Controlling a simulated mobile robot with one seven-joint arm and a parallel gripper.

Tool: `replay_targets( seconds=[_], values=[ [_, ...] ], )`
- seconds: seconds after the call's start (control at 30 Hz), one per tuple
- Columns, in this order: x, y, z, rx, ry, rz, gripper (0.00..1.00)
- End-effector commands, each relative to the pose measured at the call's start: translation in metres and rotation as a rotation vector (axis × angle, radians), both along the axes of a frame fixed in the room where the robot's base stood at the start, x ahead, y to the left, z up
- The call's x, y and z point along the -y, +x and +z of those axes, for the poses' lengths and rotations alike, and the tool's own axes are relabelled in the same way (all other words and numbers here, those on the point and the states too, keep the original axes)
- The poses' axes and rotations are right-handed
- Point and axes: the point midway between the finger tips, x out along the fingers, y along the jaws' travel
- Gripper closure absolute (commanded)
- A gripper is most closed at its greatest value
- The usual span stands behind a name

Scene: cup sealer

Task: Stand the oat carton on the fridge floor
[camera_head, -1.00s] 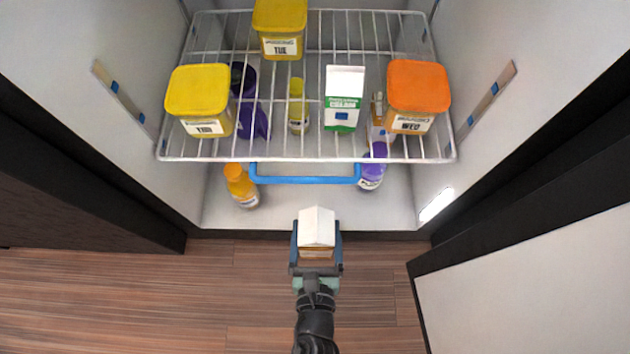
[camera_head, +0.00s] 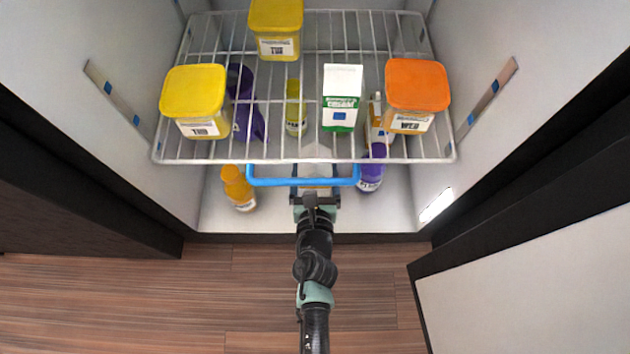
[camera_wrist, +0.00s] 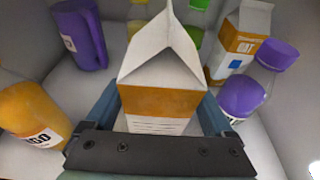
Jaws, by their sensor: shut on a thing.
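My gripper (camera_head: 316,190) is shut on the oat carton (camera_wrist: 160,85), a white gable-topped carton with an orange band. The carton is upright between the blue fingers in the wrist view. In the head view its pale top (camera_head: 316,152) is partly behind the wire shelf's front edge. Its base is hidden, so I cannot tell whether it touches the fridge floor (camera_head: 270,215). A second white and orange carton, marked OAT (camera_wrist: 240,45), stands deeper inside on the right.
An orange bottle (camera_head: 238,187) stands left and a purple-capped bottle (camera_head: 371,170) right. A purple container (camera_wrist: 82,35) and a yellow-green bottle (camera_head: 296,108) are behind.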

Motion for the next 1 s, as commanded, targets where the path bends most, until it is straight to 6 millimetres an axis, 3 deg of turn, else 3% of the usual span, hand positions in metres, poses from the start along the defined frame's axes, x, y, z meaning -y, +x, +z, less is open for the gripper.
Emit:
replay_targets(
  seconds=[0.07,0.23,0.77,0.8,0.87,1.0],
  values=[
    [0.002,0.010,0.003,0.011,-0.002,-0.004,1.00],
    [0.001,0.008,-0.010,0.010,-0.002,-0.003,1.00],
    [0.001,0.008,-0.015,0.010,-0.001,-0.003,1.00],
    [0.000,0.005,-0.018,0.001,0.000,0.000,0.07],
    [0.000,0.005,-0.018,0.000,0.000,0.000,0.00],
    [0.000,0.005,-0.018,0.000,0.000,-0.001,0.00]
  ],
)
